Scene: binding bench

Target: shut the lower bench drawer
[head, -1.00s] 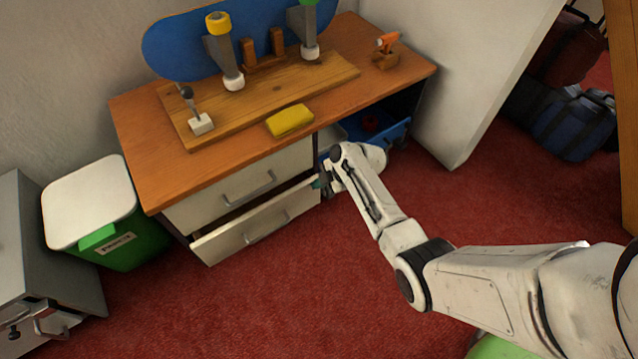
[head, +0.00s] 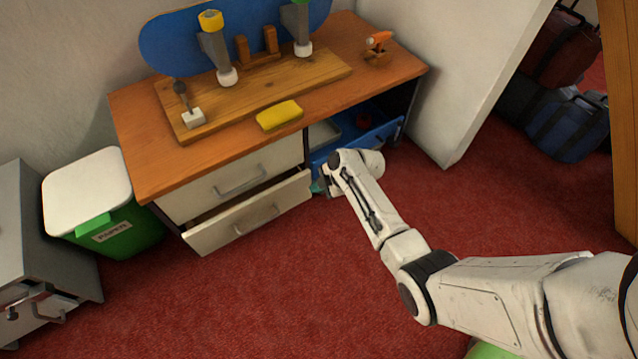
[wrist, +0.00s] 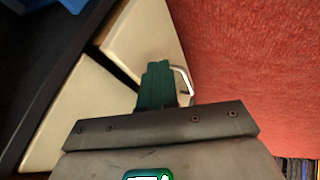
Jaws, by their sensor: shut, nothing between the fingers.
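The lower bench drawer (head: 243,214) stands out a little from the bench, with a dark gap above its front and a bar handle on it. It also shows in the wrist view (wrist: 138,38), with its pale handle beside my fingers. My gripper (head: 317,187) is at the right end of the drawer front in the head view, its fingertips partly hidden by my wrist. In the wrist view the green fingers (wrist: 157,82) are together and empty, over the drawer front; I cannot tell whether they touch it. The upper drawer (head: 236,180) looks closed.
A blue bin (head: 345,150) sits in the open bay right of the drawers. A paper bin (head: 88,190) stands left of the bench (head: 128,123), and a grey cabinet (head: 50,250) is farther left. The red carpet (head: 250,300) before the drawers is clear.

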